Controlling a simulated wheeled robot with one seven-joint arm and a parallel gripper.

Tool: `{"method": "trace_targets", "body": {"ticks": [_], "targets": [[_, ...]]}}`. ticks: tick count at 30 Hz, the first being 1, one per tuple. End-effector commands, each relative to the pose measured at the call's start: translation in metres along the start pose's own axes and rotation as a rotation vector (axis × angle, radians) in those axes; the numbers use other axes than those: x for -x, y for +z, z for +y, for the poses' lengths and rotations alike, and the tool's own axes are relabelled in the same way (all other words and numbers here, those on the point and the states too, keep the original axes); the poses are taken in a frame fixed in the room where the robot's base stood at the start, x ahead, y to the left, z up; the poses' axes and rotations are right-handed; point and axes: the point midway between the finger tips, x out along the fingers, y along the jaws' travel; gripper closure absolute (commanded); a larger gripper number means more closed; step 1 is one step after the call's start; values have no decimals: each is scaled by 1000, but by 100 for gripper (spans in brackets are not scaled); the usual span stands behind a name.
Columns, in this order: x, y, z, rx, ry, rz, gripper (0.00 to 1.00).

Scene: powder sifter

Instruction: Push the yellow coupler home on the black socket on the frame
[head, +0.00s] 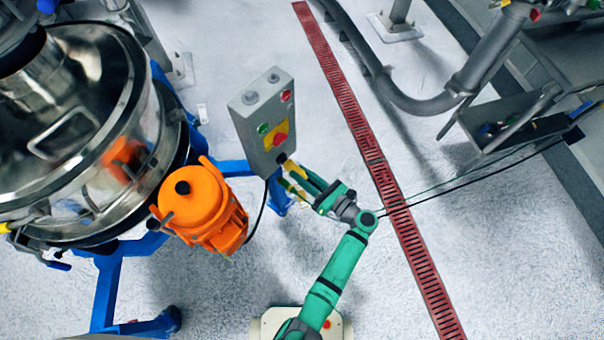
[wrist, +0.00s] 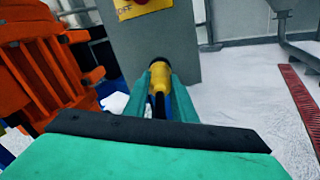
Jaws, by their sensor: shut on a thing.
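The yellow coupler (head: 292,166) is at the lower right edge of the grey control box in the head view. My gripper (head: 294,181) is shut on it, and in the wrist view the coupler (wrist: 160,78) sits between my gripper's two green fingers (wrist: 161,88). The black socket (head: 282,158) shows as a small dark piece at the box's lower edge, right at the coupler's far end. In the wrist view a dark ring (wrist: 160,62) shows at that same end. The coupler lines up with it. I cannot tell whether any gap is left between them.
The grey control box (head: 249,128) with coloured buttons stands just beyond my gripper. An orange motor (head: 199,205) on the steel sifter (head: 130,75) and the blue frame (head: 107,290) are to the left. A red floor grating (head: 385,185) runs on the right, with bare floor around it.

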Motion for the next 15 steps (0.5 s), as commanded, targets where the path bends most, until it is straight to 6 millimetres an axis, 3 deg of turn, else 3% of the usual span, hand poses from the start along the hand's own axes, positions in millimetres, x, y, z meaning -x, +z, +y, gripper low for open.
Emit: {"method": "trace_targets", "body": {"ticks": [15], "targets": [[-5,0,0,0,0,-1,100]]}}
